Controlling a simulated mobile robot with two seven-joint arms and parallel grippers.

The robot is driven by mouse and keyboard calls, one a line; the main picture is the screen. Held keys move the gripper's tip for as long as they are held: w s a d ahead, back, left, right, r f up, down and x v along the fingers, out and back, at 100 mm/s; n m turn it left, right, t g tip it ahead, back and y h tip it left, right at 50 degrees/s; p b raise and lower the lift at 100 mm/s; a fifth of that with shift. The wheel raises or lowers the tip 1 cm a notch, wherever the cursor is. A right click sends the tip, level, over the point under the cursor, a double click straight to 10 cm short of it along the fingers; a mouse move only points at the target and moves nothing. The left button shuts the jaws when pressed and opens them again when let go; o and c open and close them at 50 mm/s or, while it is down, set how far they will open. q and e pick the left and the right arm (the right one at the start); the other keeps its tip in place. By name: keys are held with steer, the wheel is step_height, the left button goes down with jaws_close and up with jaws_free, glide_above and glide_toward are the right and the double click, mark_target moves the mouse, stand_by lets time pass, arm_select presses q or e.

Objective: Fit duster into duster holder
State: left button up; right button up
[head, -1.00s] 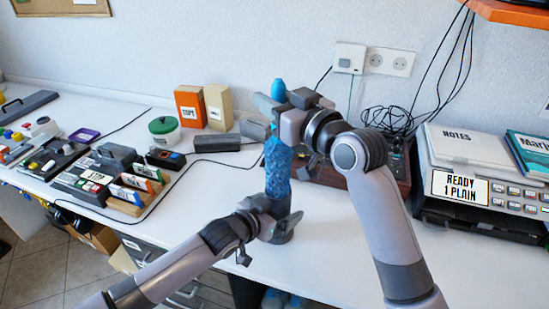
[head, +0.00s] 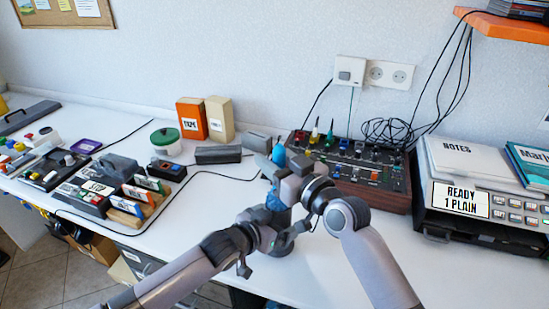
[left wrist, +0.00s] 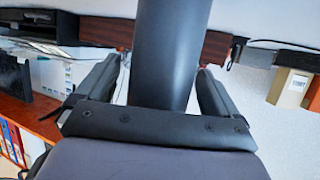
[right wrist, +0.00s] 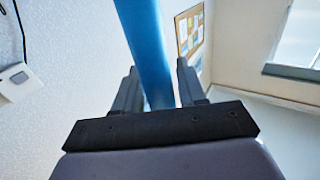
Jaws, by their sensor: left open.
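The duster has a light blue handle (head: 278,154) on top and a darker blue head (head: 274,201) below, largely covered by my grippers. My right gripper (head: 279,172) is shut on the handle, which also runs up between its fingers in the right wrist view (right wrist: 150,50). The duster is upright, its lower part down at the dark duster holder (head: 283,246). How deep it sits inside is hidden. My left gripper (head: 277,228) is open around the holder, whose dark tube stands between its fingers in the left wrist view (left wrist: 168,50).
A mixer panel with knobs (head: 385,178) is close behind my right gripper. A grey device with notes on top (head: 470,180) stands at right. Boxes (head: 191,118), a green-lidded tub (head: 165,141) and stamp trays (head: 95,190) are at left. The front right tabletop is clear.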

steer(key=shift+o, duration=0.6)
arm_select(q)
steer(key=shift+f, duration=0.2)
arm_select(e)
steer(key=shift+f, duration=0.15)
steer(key=shift+s+d, duration=0.15)
steer(key=v, duration=1.1)
steer(key=shift+s+d, duration=0.2)
steer(key=shift+s, duration=0.1)
steer(key=shift+a+f, duration=0.1)
steer(key=shift+f, duration=0.05)
